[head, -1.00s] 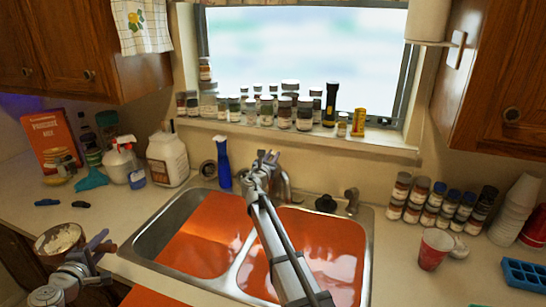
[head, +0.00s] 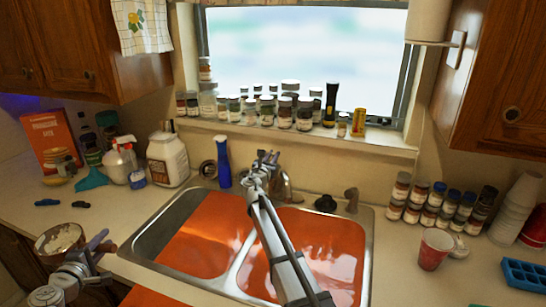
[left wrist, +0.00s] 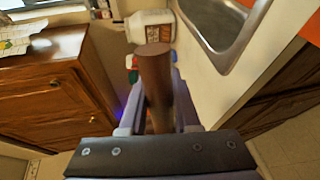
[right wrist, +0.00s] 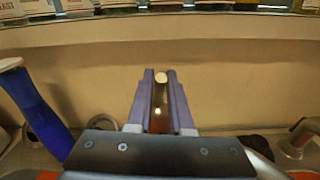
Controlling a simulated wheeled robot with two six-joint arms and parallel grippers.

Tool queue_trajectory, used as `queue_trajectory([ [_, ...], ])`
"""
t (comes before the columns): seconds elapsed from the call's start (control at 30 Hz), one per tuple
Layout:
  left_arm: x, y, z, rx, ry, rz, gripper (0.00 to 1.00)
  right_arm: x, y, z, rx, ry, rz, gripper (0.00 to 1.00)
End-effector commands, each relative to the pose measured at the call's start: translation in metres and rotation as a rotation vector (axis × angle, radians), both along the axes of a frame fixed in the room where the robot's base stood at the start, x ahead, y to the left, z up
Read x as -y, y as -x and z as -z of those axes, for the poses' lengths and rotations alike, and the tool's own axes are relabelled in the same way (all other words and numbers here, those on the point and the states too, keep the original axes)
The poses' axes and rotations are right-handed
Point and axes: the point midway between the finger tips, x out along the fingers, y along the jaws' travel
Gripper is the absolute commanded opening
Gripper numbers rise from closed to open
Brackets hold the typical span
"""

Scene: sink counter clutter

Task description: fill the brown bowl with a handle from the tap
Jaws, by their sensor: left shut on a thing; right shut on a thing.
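The brown bowl (head: 60,243) is at the lower left of the head view, beside the counter's front edge and left of the sink; its inside looks pale and mottled. My left gripper (head: 98,246) is shut on its brown handle, which shows between the fingers in the left wrist view (left wrist: 155,85). The tap (head: 283,184) stands behind the sink, partly hidden by my right arm. My right gripper (head: 266,162) is at the tap's top, shut on a narrow part, likely its lever (right wrist: 159,95). No water stream can be made out.
The double sink (head: 185,210) has orange-looking basins. A red cup (head: 434,248) and several spice jars (head: 437,205) stand right. Jars line the windowsill above the tap.

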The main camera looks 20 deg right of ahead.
Motion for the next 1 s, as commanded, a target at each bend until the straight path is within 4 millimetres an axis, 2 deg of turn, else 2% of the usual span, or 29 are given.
queue_trajectory([
  [0.3, 0.000, 0.000, -0.036, 0.000, -0.001, 0.000, 0.00, 0.003, -0.009, -0.011, -0.102, -0.048, 0.001, 0.00],
  [0.73, 0.000, 0.000, -0.039, 0.000, -0.001, 0.000, 0.00, 0.004, -0.011, -0.007, -0.134, -0.058, -0.001, 0.00],
  [0.77, 0.000, 0.000, -0.039, 0.000, -0.001, 0.000, 0.00, 0.004, -0.011, -0.007, -0.134, -0.058, -0.001, 0.20],
  [1.0, 0.000, 0.000, -0.039, 0.000, -0.001, 0.000, 0.00, 0.004, -0.010, -0.007, -0.133, -0.059, 0.000, 0.47],
])
